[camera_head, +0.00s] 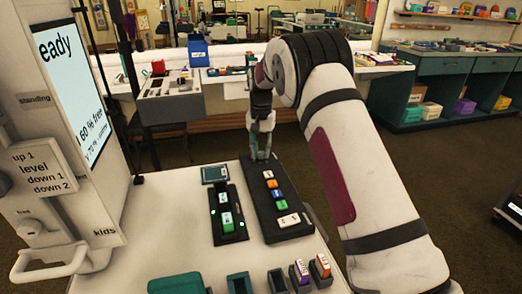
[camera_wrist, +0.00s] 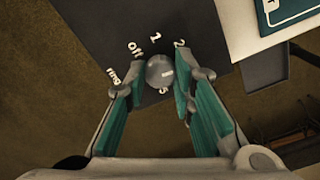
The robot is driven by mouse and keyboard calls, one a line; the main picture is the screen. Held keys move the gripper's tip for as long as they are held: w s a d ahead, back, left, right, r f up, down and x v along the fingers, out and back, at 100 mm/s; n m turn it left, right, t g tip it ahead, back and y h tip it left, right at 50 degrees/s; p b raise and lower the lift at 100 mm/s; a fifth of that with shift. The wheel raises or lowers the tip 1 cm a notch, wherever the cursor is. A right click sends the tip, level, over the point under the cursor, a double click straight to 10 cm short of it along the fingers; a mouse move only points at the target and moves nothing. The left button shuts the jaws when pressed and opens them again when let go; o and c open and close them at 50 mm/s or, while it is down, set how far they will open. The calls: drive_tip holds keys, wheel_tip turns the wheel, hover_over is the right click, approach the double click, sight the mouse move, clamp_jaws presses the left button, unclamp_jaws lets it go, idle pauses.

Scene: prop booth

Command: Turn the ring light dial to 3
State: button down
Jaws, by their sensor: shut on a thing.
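The ring light dial (camera_wrist: 160,71) is a round grey knob on a dark panel (camera_wrist: 130,20) in the wrist view. White marks "off", "1" and "2" curve around it, with "ring" to the left. A partly hidden mark, perhaps "3", shows just below the knob. A small pale mark is on the knob; I cannot tell which number it points to. My gripper (camera_wrist: 160,84) has its teal-padded fingers on either side of the dial, shut on it. In the head view my gripper (camera_head: 262,150) reaches down at the far end of the black panel (camera_head: 262,212), hiding the dial.
The black panel has several coloured buttons (camera_head: 275,190). A smaller panel with a green switch (camera_head: 227,220) lies to its left on the white table (camera_head: 190,255). Small coloured blocks (camera_head: 320,266) stand at the front. A tall screen unit (camera_head: 70,75) stands left.

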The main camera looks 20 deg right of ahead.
sight(261, 152)
drive_tip(key=shift+m, duration=1.5)
drive_tip(key=c, duration=1.3)
unclamp_jaws()
drive_tip(key=shift+c, duration=0.2)
wheel_tip(261, 152, up, 12)
